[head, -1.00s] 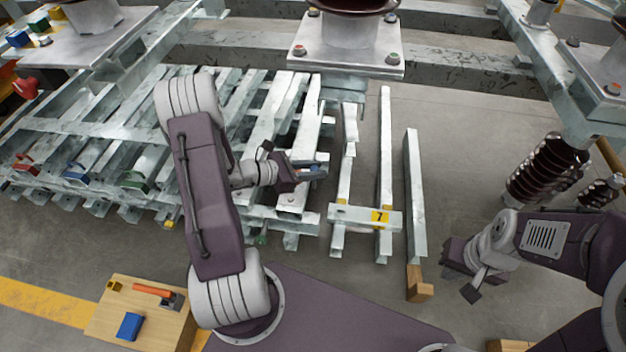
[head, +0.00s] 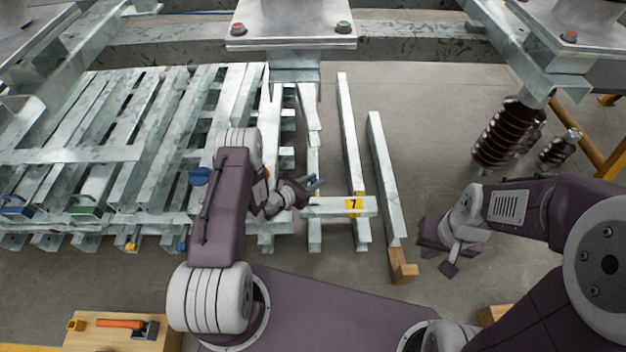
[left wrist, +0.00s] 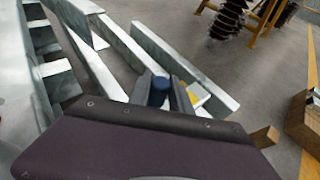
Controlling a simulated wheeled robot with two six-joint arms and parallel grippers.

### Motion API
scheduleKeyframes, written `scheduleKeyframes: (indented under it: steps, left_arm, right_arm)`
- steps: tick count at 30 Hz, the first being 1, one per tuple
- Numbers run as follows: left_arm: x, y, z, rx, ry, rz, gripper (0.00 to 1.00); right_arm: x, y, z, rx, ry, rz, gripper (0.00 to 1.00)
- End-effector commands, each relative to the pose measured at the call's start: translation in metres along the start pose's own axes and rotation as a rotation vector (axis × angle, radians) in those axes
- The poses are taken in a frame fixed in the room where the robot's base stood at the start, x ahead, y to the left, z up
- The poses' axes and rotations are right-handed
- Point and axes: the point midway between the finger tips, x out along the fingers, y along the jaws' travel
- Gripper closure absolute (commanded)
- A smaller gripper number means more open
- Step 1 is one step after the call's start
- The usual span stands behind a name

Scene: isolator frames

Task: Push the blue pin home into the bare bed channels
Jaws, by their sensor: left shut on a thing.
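My left gripper (head: 312,187) is shut on the blue pin (left wrist: 158,90), whose rounded blue top shows between the fingers in the left wrist view. In the head view only a small bluish part shows at the fingertips. The gripper is over the right edge of the galvanised bed (head: 150,175), close to the crosspiece with the yellow "7" tag (head: 353,205). Whether the pin touches a channel cannot be told. My right gripper (head: 438,254) is apart from the bed, over the floor to the right, its fingers spread with nothing between them.
A dark blue rounded piece (head: 200,176) shows beside my left arm on the bed. Blue (head: 15,205) and green (head: 90,205) handles sit on the bed's left. A loose bar (head: 383,175) ends at a wooden block (head: 403,267). Brown insulators (head: 510,130) stand right; floor between is clear.

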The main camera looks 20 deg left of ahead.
Motion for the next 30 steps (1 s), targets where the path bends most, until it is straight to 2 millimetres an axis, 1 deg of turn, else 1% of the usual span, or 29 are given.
scheduleKeyframes:
  steps: [2, 3, 8, 18, 22, 30]
  left_arm:
    - [-0.001, 0.000, 0.001, 0.000, 0.001, 0.000, 1.00]
    - [-0.001, 0.000, -0.002, -0.001, 0.002, 0.000, 1.00]
    - [0.005, 0.000, -0.015, -0.001, 0.002, 0.000, 1.00]
    - [0.020, 0.000, -0.051, -0.001, 0.002, 0.000, 1.00]
    - [0.022, 0.000, -0.055, -0.001, 0.002, 0.000, 1.00]
    - [0.021, 0.000, -0.054, 0.000, 0.001, 0.000, 1.00]
  right_arm:
    - [-0.003, 0.000, 0.000, 0.000, 0.000, 0.000, 1.00]
    - [-0.001, 0.000, 0.000, 0.000, 0.000, 0.000, 1.00]
    - [0.011, 0.000, 0.001, 0.000, 0.000, 0.000, 1.00]
    - [0.041, 0.001, 0.004, 0.000, 0.000, 0.000, 1.00]
    - [0.044, 0.001, 0.005, 0.000, 0.000, 0.000, 1.00]
    - [0.043, 0.001, 0.004, 0.000, 0.000, 0.000, 1.00]
